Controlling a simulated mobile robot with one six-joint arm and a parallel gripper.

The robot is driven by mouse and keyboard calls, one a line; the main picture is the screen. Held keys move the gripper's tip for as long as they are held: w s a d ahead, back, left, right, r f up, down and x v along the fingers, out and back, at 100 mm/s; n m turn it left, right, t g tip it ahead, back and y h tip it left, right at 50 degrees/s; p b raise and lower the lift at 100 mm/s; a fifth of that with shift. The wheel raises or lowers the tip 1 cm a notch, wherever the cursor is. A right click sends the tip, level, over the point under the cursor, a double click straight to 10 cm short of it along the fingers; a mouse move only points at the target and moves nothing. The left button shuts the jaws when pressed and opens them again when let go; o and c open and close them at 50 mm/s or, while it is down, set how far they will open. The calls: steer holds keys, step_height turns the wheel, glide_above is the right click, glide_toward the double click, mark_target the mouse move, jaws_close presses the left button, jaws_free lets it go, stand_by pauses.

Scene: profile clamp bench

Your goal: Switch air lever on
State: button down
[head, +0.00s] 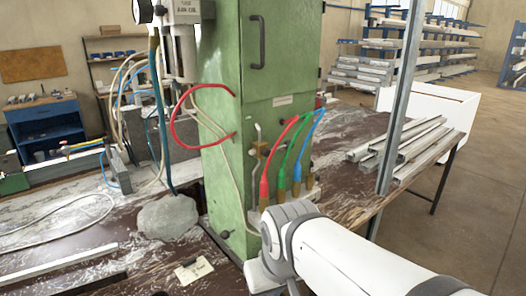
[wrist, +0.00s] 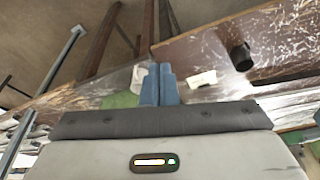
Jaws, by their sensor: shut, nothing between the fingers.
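The tall green cabinet (head: 240,120) stands on the bench in the head view. A small upright metal lever (head: 257,132) on a brass-coloured valve fitting (head: 256,152) sits at its lower front, beside the red, green and blue hoses (head: 290,150). I take this for the air lever; its exact setting is too small to tell. In the wrist view my gripper (wrist: 160,85) is shut, its two blue-grey fingers together and empty, over the bench. The lever cannot be made out there. In the head view my white arm comes in from the lower right, below the hoses; the fingertips are hidden.
A paper tag (head: 193,270) lies on the bench (head: 150,282) and shows in the wrist view (wrist: 202,79), near a dark cylinder (wrist: 241,57). A grey stone-like lump (head: 167,217) sits left of the cabinet. A metal upright (head: 400,100) and stacked profiles (head: 415,145) stand right.

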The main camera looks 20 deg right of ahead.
steer(key=m+t+y, duration=0.4)
steer(key=m+t, duration=0.8)
steer(key=m, duration=1.6)
glide_toward(278, 148)
steer(key=d+f, duration=0.2)
steer(key=d, duration=0.4)
steer(key=shift+f, duration=0.3)
steer(key=p+x, duration=0.2)
steer(key=x, duration=0.8)
steer(key=shift+a, duration=0.15)
